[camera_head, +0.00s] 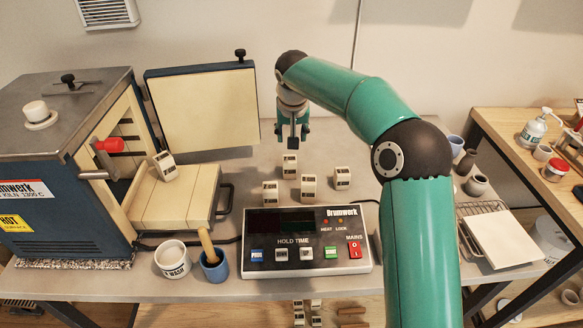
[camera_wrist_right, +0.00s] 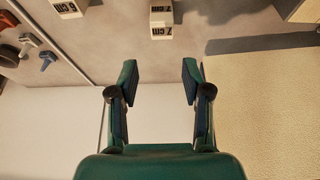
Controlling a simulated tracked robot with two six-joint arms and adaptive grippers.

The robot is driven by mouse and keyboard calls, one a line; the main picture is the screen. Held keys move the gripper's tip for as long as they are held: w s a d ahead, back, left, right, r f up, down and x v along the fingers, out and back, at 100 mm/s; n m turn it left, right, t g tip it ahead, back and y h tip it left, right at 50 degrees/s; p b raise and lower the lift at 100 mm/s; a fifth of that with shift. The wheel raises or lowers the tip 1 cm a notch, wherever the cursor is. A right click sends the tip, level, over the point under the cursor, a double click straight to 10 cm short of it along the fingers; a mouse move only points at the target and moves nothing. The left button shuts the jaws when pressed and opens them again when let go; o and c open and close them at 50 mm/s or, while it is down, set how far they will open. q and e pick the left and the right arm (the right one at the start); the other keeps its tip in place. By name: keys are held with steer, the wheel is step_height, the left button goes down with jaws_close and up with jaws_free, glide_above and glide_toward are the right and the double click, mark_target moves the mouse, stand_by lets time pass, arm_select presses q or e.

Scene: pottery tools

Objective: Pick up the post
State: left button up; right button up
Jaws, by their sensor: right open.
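Several small cream posts with black markings stand on the grey table: one at the back (camera_head: 290,166), one at front left (camera_head: 270,192), one in the middle (camera_head: 308,188) and one at right (camera_head: 342,178). Another post (camera_head: 165,165) sits tilted on the kiln's open door side. My right gripper (camera_head: 293,140) hangs fingers down just behind and above the back post, apart from it. In the right wrist view its fingers (camera_wrist_right: 160,75) are spread and empty. Two posts marked 7 cm show there, one at top centre (camera_wrist_right: 161,20) and one at top left (camera_wrist_right: 70,8). My left gripper is out of view.
A control box (camera_head: 306,240) stands in front of the posts. The blue kiln (camera_head: 60,170) is at left, with a flat panel (camera_head: 205,108) behind. A white cup (camera_head: 173,260) and a blue cup (camera_head: 214,265) stand at front left. A side table (camera_head: 530,170) is at right.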

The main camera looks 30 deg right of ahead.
mark_target(290, 160)
steer(key=shift+o, duration=1.5)
steer(key=shift+a+f, duration=0.1)
steer(key=p+x, duration=0.2)
steer(key=x, duration=0.9)
steer(key=shift+w+f, duration=0.15)
steer(key=shift+w+f+p, duration=0.2)
steer(key=shift+f+p, duration=0.2)
steer(key=shift+f, duration=0.15)
steer(key=p+x, duration=0.1)
steer(key=x, duration=0.2)
steer(key=shift+w+f, duration=0.1)
steer(key=shift+f, duration=0.15)
steer(key=shift+w+f, duration=0.1)
steer(key=shift+f, duration=0.2)
